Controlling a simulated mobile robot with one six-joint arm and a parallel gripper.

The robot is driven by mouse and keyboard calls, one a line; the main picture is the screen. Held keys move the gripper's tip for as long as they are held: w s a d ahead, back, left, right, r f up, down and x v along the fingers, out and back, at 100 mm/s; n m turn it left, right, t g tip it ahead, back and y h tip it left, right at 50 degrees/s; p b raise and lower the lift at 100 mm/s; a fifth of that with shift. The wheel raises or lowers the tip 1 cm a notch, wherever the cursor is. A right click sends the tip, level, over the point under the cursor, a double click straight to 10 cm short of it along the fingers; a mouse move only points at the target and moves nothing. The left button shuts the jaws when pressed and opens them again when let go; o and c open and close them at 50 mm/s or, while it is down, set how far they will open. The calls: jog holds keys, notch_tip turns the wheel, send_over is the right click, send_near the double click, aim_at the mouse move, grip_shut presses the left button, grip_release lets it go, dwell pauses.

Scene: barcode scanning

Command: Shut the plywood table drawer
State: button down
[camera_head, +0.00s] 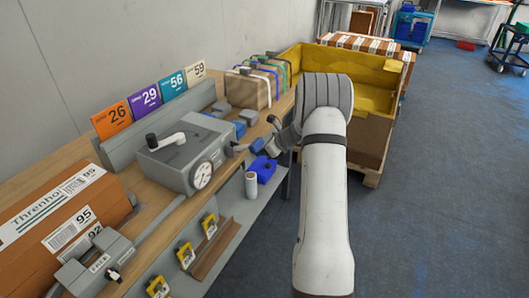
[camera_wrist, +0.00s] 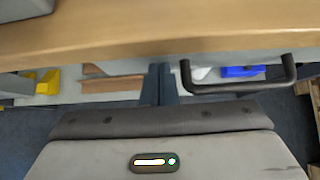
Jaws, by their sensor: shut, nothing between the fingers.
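The plywood table (camera_head: 150,215) runs along the wall at the left in the head view. In the wrist view its pale wooden front (camera_wrist: 120,45) crosses the top. A dark U-shaped handle (camera_wrist: 240,90) sticks out from this wooden front, right of centre. I cannot tell how far out the drawer is; its sides and inside are not visible. My gripper (camera_wrist: 160,78) is shut and empty, its fingers pointing at the wooden front, left of the handle. I cannot tell if they touch it. In the head view my gripper (camera_head: 272,138) is partly hidden beside the table's front edge.
A grey device with a dial (camera_head: 185,155), cartons (camera_head: 65,215) and number signs (camera_head: 145,100) stand on the table.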

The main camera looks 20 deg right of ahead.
jog(key=shift+w+a+r, duration=0.2)
jog(key=shift+w+r, duration=0.15)
jog(key=s+d+r, duration=0.6)
jog(key=s+d, duration=0.1)
jog(key=s, duration=0.2)
jog(key=shift+s+d+p, duration=0.2)
jog(key=shift+s+p, duration=0.15)
